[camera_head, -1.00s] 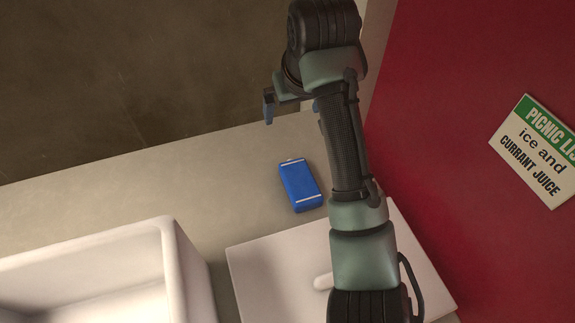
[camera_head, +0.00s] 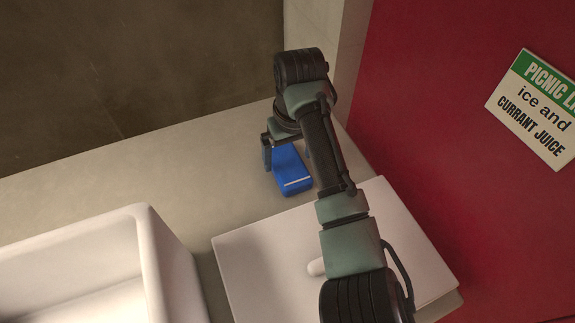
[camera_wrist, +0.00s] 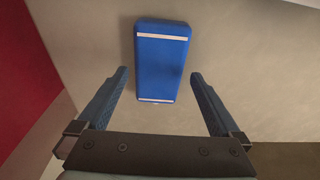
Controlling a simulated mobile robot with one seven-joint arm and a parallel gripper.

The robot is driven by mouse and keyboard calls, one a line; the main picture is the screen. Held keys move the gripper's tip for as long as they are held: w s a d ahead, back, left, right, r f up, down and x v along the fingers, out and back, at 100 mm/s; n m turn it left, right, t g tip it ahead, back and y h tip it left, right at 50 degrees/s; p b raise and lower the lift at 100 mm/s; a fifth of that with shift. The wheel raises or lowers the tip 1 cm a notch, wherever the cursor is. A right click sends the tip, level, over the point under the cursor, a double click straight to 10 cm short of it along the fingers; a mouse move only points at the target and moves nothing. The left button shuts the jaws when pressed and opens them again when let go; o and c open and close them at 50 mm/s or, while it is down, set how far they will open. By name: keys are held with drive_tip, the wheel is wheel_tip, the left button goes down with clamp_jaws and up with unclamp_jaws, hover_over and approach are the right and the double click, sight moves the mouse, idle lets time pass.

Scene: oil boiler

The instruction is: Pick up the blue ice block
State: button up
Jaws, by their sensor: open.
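The blue ice block (camera_head: 290,172) is a flat blue slab with white stripes near its ends. It lies on the beige counter, and part of it is hidden behind my gripper in the head view. In the wrist view the whole ice block (camera_wrist: 161,62) shows, lying lengthwise ahead of and partly between the fingers. My gripper (camera_wrist: 160,80) is open and empty, with one finger to each side of the block's near end and gaps on both sides. In the head view my gripper (camera_head: 285,160) is over the block's far end.
A white sink basin (camera_head: 150,235) stands at the left front. A white lid or board (camera_head: 265,255) with a knob lies in front of the block. A red panel (camera_head: 440,130) with a picnic list sign (camera_head: 535,110) is on the right. The counter (camera_head: 200,160) left of the block is clear.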

sight(288, 163)
drive_tip(key=f, duration=0.3)
drive_tip(key=shift+w+a+f, duration=0.1)
drive_tip(key=shift+w+f, duration=0.2)
drive_tip(key=shift+w, duration=0.1)
drive_tip(key=c, duration=1.4)
drive_tip(key=shift+c, duration=0.3)
drive_tip(key=shift+r, duration=0.1)
